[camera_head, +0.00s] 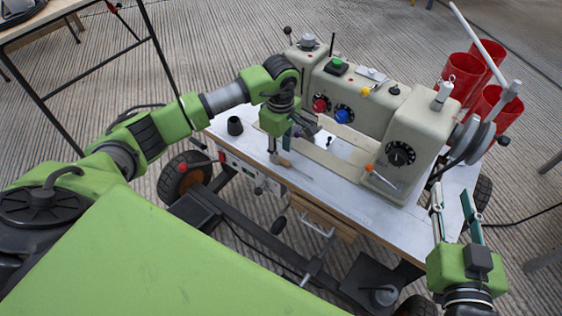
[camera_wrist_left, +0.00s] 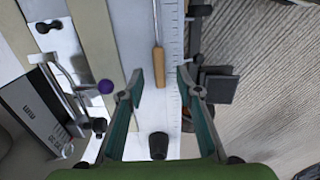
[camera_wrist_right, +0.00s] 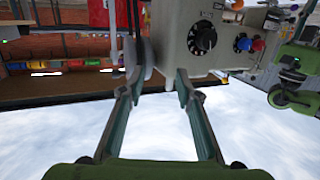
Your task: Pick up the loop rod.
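The loop rod (camera_wrist_left: 158,60), a thin metal rod with a wooden handle, lies on the white table top in the left wrist view. In the head view, its wooden handle (camera_head: 285,161) shows just by the left fingers, and the rest is hard to make out. My left gripper (camera_head: 279,145) points down over the table. In the left wrist view its fingers (camera_wrist_left: 160,78) are apart, with the handle between them in the picture; no contact shows. My right gripper (camera_head: 453,198) is open and empty, to the right of the machine.
A beige sewing machine (camera_head: 405,125) with dials and knobs stands on the white wheeled table (camera_head: 330,185). A small black cone (camera_head: 235,126) sits at the table's left end. A folding table (camera_head: 40,20) is at upper left.

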